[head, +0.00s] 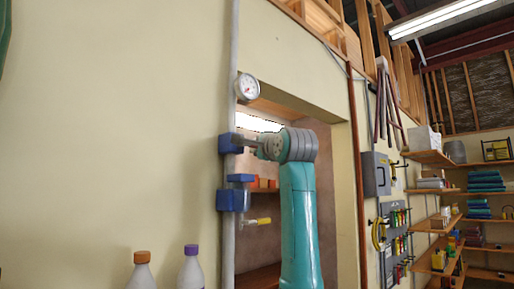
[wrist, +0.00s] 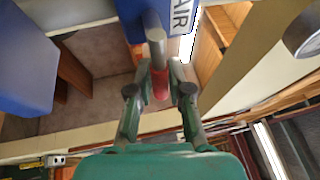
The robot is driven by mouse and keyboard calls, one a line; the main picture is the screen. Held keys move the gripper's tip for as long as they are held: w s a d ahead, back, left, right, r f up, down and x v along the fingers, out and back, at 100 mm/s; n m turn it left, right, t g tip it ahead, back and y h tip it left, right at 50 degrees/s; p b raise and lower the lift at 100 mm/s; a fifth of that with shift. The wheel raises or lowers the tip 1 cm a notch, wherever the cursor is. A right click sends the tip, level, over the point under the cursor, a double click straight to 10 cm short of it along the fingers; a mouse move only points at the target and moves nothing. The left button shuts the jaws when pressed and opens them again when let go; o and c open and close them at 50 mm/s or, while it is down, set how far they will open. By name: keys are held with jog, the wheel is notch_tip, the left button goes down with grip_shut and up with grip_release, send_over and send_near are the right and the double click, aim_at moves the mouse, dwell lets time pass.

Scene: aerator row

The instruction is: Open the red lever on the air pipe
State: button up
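The air pipe's valve is a blue block (head: 230,143) on the grey vertical pipe (head: 229,255) in the head view. In the wrist view the blue block (wrist: 135,8) carries a white "AIR" label (wrist: 181,17). A grey rod with a red part, the red lever (wrist: 160,84), comes out of it toward me. My gripper (wrist: 158,76) is open, with one finger on each side of the red lever and small gaps visible. Contact cannot be told. In the head view my gripper (head: 246,142) is beside the upper blue block and hides the lever.
A lower blue valve block (head: 232,200) has a yellow lever (head: 258,221); a blue block also fills the left of the wrist view (wrist: 25,65). A round gauge (head: 247,87) sits above. Two bottles (head: 142,272) (head: 191,270) stand at lower left. A shelved recess (head: 265,236) lies behind.

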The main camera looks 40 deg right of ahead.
grip_shut()
jog(key=n, duration=0.1)
jog(key=r+n+t, duration=0.1)
jog(key=n, duration=0.1)
jog(key=shift+y, duration=0.4)
jog(key=shift+a+r+n+t+y, duration=0.1)
jog(key=shift+r+n+t+y, duration=0.15)
jog(key=shift+n, duration=0.5)
jog(key=shift+a+r+n+t+y, duration=0.1)
jog(key=shift+r+n+t+y, duration=0.2)
jog(key=shift+n, duration=0.4)
jog(key=shift+a+r+n+t+y, duration=0.15)
jog(key=shift+n+t, duration=0.2)
jog(key=shift+n, duration=0.4)
jog(key=o, duration=0.7)
grip_release()
jog(key=shift+c, duration=0.2)
jog(key=shift+s, duration=0.1)
jog(key=v, duration=1.2)
